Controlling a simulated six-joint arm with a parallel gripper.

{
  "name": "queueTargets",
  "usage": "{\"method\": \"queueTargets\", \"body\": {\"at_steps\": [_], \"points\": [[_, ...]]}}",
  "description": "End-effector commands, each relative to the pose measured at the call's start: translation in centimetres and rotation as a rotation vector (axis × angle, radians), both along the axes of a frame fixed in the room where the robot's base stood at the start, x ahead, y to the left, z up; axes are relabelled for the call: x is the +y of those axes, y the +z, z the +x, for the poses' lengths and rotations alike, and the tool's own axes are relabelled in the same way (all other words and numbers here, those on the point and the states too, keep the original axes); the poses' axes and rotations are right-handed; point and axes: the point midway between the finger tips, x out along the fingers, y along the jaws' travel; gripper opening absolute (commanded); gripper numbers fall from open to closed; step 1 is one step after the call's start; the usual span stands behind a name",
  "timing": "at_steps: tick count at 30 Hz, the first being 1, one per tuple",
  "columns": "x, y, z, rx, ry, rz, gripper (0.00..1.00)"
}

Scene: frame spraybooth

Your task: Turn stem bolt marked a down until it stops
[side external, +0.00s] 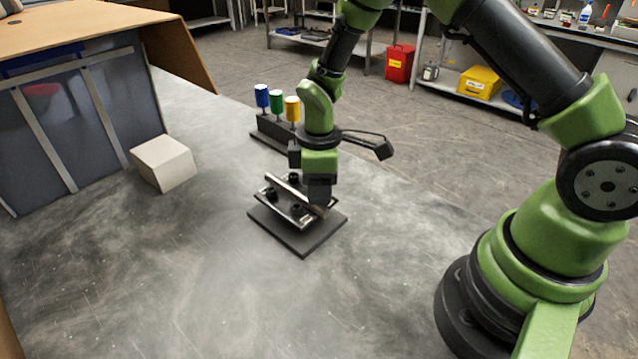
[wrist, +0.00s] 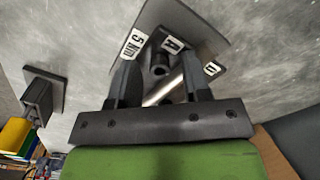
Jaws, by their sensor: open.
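A dark square base plate (side external: 302,240) lies on the table and bears a small silver tube frame (side external: 284,208) with several black stem bolts. In the wrist view, a tag marked A (wrist: 172,45) sits beside a black bolt head (wrist: 160,68), and a "5 Nm" tag (wrist: 132,44) lies to its left. My gripper (wrist: 160,62) is open, pointing down over the frame, with its fingers on either side of that bolt head. I cannot tell whether they touch it. In the side view, my gripper (side external: 308,190) hides the right part of the frame.
A dark rack with blue (side external: 262,95), green (side external: 277,101) and yellow (side external: 292,108) handles stands behind the fixture. A pale block (side external: 163,162) sits to the left, beside a dark panelled booth wall (side external: 95,105). The table in front is clear.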

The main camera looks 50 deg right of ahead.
Motion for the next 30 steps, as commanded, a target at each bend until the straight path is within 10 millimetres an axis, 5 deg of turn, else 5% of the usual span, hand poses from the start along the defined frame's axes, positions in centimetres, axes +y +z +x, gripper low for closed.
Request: {"method": "queueTargets", "body": {"at_steps": [1,6,20,30], "points": [[0.00,0.02,0.00,0.000,0.000,0.000,0.37],[0.00,0.03,0.00,0.000,0.000,0.000,0.00],[-0.01,0.02,-0.01,0.001,-0.077,-0.001,0.00],[-0.02,0.01,-0.02,0.002,-0.345,-0.001,0.00]]}}
